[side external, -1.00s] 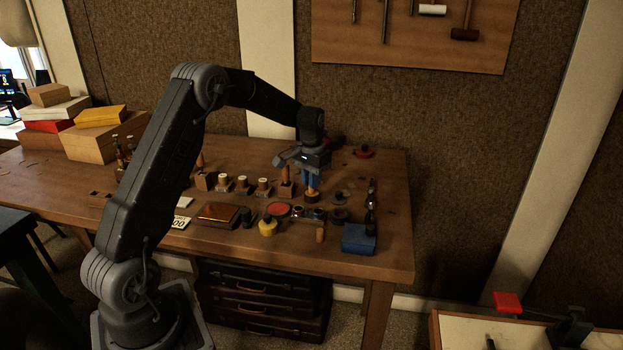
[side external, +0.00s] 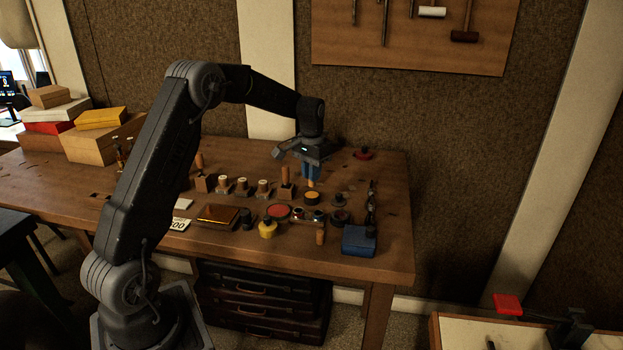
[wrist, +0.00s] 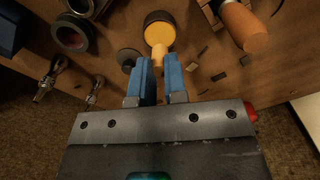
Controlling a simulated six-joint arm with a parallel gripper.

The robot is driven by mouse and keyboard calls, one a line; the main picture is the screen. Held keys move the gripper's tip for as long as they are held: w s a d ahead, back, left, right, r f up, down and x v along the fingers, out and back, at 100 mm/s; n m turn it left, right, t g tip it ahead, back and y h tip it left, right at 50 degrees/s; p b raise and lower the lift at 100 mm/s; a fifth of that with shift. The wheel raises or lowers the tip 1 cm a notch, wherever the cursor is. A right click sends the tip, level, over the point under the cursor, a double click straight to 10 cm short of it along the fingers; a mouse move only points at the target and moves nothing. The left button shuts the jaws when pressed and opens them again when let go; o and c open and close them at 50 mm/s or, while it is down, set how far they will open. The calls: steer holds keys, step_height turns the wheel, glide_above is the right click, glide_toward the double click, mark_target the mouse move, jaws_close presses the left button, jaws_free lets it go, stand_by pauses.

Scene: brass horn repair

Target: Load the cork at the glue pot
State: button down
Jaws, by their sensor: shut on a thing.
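My gripper (side external: 311,172) points down over the right part of the bench, its blue fingers shut on the cork (wrist: 158,57). In the wrist view, the pale orange cork sticks out past the fingertips (wrist: 162,80). In the side view, the cork's lower end (side external: 310,183) shows under the fingers, just above the glue pot (side external: 312,195). The pot is a low dark round container with amber contents; it also shows in the wrist view (wrist: 160,20), partly behind the cork's tip. Any glue on the cork's end is too small to tell.
A wooden block with an upright handle (side external: 286,188) stands left of the pot. Several small spools, a red disc (side external: 278,211), a yellow pot (side external: 267,229) and a blue box (side external: 359,240) surround it. Small dark scraps (wrist: 219,76) lie on the bench. The air above is clear.

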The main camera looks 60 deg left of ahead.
steer(key=shift+r, duration=2)
